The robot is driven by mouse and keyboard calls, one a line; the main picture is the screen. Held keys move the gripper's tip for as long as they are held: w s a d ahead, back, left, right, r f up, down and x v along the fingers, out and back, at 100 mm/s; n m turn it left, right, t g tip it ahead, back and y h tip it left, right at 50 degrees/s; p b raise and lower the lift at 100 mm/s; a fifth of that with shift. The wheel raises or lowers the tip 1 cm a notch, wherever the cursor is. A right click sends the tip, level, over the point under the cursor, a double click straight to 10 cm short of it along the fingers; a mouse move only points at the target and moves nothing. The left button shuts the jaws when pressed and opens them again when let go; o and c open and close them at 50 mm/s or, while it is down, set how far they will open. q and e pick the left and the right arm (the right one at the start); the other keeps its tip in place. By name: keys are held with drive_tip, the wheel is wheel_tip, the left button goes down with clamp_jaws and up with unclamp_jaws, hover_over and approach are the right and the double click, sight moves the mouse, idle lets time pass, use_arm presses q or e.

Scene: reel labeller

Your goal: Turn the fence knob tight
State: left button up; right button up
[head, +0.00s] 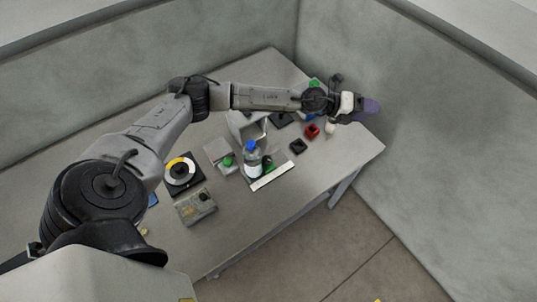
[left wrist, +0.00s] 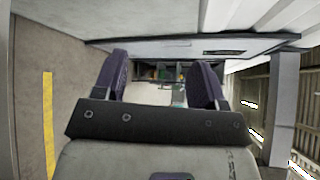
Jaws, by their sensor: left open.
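My left gripper (head: 368,108), with purple fingers, is out past the far right part of the table, away from the small devices. In the left wrist view the gripper (left wrist: 160,82) is open, its fingers wide apart with nothing between them. A dark knob with green (head: 268,162) stands beside the bottle by a white strip (head: 272,177). A green knob (head: 228,161) sits on a grey plate (head: 215,149). I cannot tell which knob is the fence knob. My right gripper is in neither view.
A clear bottle with a blue cap (head: 252,158) stands upright by the white strip. A dial (head: 180,171) and grey box (head: 196,207) are to the left. A red holder (head: 312,131) and black block (head: 298,146) are on the right of the table (head: 350,150). Grey walls enclose the back.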

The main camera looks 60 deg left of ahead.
use_arm(q)
drive_tip(key=s+a+f+m+g, duration=0.2)
drive_tip(key=s+a+f+g, duration=0.1)
drive_tip(key=a+f+g, duration=0.3)
drive_tip(key=g+y, duration=0.6)
drive_tip(key=g, duration=0.6)
approach(268, 157)
drive_tip(key=p+x, duration=0.1)
drive_tip(key=x, duration=0.7)
drive_tip(key=shift+s+d+f+p, duration=0.1)
drive_tip(key=shift+f+p, duration=0.05)
drive_tip(key=shift+p, duration=0.15)
drive_tip(key=shift+s+f, duration=0.15)
drive_tip(key=shift+f, duration=0.35)
